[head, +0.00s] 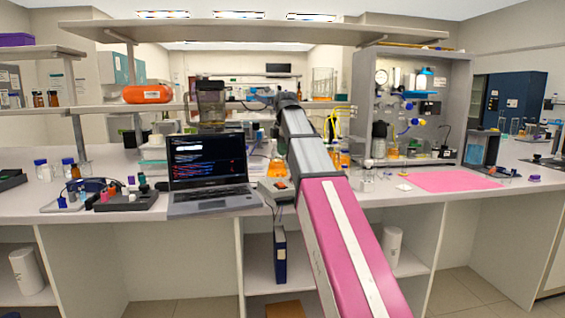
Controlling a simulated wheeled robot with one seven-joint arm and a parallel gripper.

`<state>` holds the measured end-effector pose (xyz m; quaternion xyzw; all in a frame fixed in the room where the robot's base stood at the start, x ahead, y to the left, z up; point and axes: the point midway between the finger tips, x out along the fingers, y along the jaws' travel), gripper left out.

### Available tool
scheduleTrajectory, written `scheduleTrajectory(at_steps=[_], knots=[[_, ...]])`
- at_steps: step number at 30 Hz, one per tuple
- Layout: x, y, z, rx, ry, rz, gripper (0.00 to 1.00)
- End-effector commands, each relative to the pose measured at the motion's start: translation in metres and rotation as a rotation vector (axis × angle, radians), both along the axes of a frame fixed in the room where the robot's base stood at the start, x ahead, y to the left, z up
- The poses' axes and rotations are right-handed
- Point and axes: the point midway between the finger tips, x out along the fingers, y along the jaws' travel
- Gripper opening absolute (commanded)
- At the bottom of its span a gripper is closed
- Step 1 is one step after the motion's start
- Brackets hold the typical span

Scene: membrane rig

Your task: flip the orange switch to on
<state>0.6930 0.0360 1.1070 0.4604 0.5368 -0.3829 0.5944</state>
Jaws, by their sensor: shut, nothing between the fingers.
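A small grey box (272,196) sits at the front of the bench, just right of the laptop and close to my arm. A small orange part on its top (280,185) looks like the orange switch. It is too small to tell which way it is set. My arm rises from the lower right and crosses the middle of the head view, passing just right of the box. My gripper cannot be made out; it seems hidden behind my own arm.
An open laptop (207,170) stands left of the box. A flask of orange liquid (277,168) stands behind it. A pink mat (455,181) lies to the right, mostly bare. Shelves (250,32) run above the bench. An orange case (147,94) is on the left shelf.

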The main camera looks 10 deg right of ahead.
Motion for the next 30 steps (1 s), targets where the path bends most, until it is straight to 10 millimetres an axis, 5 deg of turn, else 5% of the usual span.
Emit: scheduleTrajectory(at_steps=[7,30], knots=[[-0.002,-0.001,0.020,0.000,-0.001,0.000,0.00],[0.009,0.003,0.021,0.001,-0.003,0.000,0.00]])
